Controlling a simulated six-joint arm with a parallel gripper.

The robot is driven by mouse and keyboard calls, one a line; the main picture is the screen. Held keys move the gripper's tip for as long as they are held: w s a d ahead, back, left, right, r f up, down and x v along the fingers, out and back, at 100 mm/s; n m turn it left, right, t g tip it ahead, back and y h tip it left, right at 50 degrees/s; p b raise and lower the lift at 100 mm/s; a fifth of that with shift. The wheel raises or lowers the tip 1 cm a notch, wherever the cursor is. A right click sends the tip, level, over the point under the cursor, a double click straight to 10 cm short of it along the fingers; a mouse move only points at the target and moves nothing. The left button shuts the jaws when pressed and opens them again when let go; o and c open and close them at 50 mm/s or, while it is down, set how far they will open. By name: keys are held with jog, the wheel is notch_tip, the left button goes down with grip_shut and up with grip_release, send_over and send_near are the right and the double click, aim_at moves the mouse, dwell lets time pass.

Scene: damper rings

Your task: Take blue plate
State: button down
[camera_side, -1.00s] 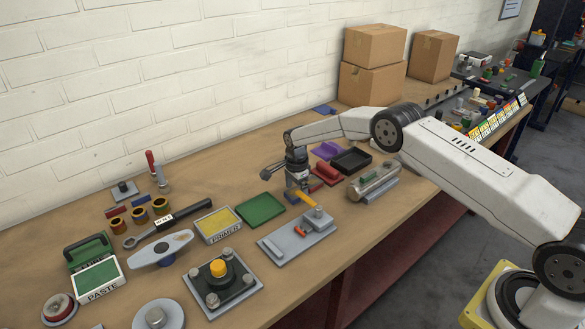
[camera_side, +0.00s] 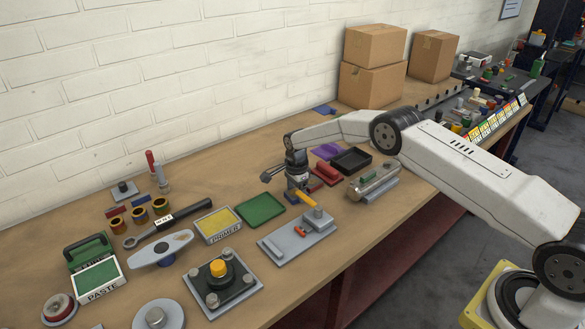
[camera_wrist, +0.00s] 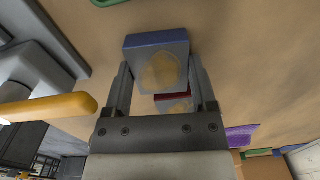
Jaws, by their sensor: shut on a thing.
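The blue plate (camera_wrist: 158,40) is between the two fingers of my gripper (camera_wrist: 160,72) in the wrist view. It has a blue edge and a grey face with a tan patch. My gripper is shut on it. In the side view my gripper (camera_side: 297,182) is low over the middle of the bench, and a small bit of blue (camera_side: 292,197) shows just below it. Whether the plate touches the bench is unclear.
A green tray (camera_side: 260,209) lies to the left. A red item (camera_side: 327,173), a purple item (camera_side: 325,151) and a black tray (camera_side: 351,160) are to the right.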

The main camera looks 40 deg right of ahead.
jog(key=shift+r, duration=0.25)
notch_tip(320, 180, up, 10)
jog(key=shift+f, duration=0.2)
dwell(0.6)
jog(key=shift+a, duration=0.1)
dwell(0.4)
